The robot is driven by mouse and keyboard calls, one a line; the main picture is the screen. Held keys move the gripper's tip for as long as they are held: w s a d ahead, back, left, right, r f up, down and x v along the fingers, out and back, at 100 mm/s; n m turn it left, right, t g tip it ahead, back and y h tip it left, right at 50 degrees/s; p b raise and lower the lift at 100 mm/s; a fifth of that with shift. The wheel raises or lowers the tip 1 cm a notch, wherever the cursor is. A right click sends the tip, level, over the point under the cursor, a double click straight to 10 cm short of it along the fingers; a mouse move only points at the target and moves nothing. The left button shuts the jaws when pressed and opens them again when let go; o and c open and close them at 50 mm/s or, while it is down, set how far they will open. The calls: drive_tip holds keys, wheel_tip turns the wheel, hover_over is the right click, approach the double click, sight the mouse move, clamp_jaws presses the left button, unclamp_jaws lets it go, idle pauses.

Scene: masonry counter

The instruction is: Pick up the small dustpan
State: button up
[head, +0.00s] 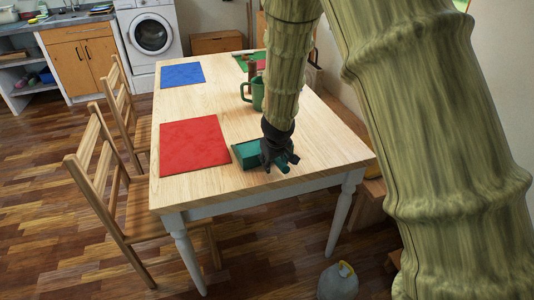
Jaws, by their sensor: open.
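The small dustpan (245,153) looks like a teal-green item lying near the front right part of the wooden table. Its left part shows beside my gripper, and a bit of the same colour shows below the fingers, perhaps its handle. The middle is hidden behind the fingers. My dark gripper (280,163) points down over the dustpan from above, with its fingers spread open. I cannot tell whether the fingers touch it.
A red placemat (194,147) lies left of the dustpan on the table (222,190). A green mug (257,98) stands behind my gripper. A blue placemat (182,75) lies farther back. Wooden chairs (100,175) stand along the left side. The table's front corner is bare.

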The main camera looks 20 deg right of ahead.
drive_tip(key=shift+c, duration=0.5)
clamp_jaws()
drive_tip(key=shift+r+p, duration=0.3)
drive_tip(key=shift+r+p, duration=0.8)
drive_tip(key=shift+r, duration=1.05)
drive_tip(key=s+a+r+b, duration=0.1)
drive_tip(key=s+b, duration=0.5)
drive_tip(key=s, duration=0.9)
drive_tip(key=shift+s+a+r+b, duration=0.15)
drive_tip(key=shift+s+a+b, duration=0.25)
drive_tip(key=shift+a, duration=0.3)
